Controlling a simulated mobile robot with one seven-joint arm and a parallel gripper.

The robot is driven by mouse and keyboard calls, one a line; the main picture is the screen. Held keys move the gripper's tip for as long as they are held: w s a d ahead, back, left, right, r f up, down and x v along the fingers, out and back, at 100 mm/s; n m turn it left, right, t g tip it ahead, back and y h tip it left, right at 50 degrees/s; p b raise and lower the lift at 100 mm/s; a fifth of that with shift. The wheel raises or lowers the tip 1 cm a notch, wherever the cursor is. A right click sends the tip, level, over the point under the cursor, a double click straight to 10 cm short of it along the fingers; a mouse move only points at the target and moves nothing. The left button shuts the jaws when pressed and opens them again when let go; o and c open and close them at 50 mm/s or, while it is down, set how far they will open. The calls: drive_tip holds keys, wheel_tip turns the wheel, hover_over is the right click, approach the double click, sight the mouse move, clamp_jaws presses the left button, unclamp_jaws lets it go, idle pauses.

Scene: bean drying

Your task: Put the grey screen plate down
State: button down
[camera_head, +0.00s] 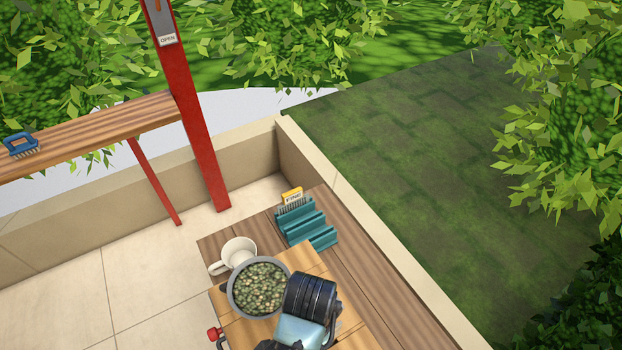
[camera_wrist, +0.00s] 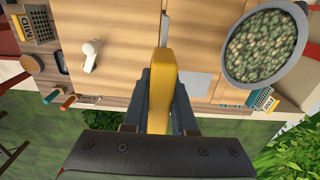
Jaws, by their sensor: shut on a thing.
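My gripper (camera_wrist: 164,100) is shut on the yellow grip of a thin plate, which I take to be the grey screen plate (camera_wrist: 164,30). In the wrist view the plate is nearly edge-on, a narrow grey strip reaching up from the yellow grip over the wooden top (camera_wrist: 122,25). I cannot tell whether it touches the wood. In the head view my dark wrist hides my fingers and the plate. A teal slotted rack (camera_head: 308,224) stands behind on the wooden table, with a yellow-labelled comb-like plate (camera_head: 291,201) at its far end.
A pot of green beans (camera_head: 260,287) stands beside my wrist, with a white mug (camera_head: 238,254) behind it. In the wrist view are a grey patch (camera_wrist: 197,84) on the wood, a white lever (camera_wrist: 91,53), and a grey perforated plate (camera_wrist: 38,22) labelled MID.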

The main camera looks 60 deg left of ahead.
wheel_tip(320, 180, down, 4)
drive_tip(key=shift+p, duration=0.5)
drive_tip(key=shift+f, duration=0.15)
drive_tip(key=shift+w, duration=0.1)
drive_tip(key=shift+f+b, duration=0.3)
drive_tip(key=shift+f, duration=0.3)
drive_tip(key=c, duration=0.7)
unclamp_jaws()
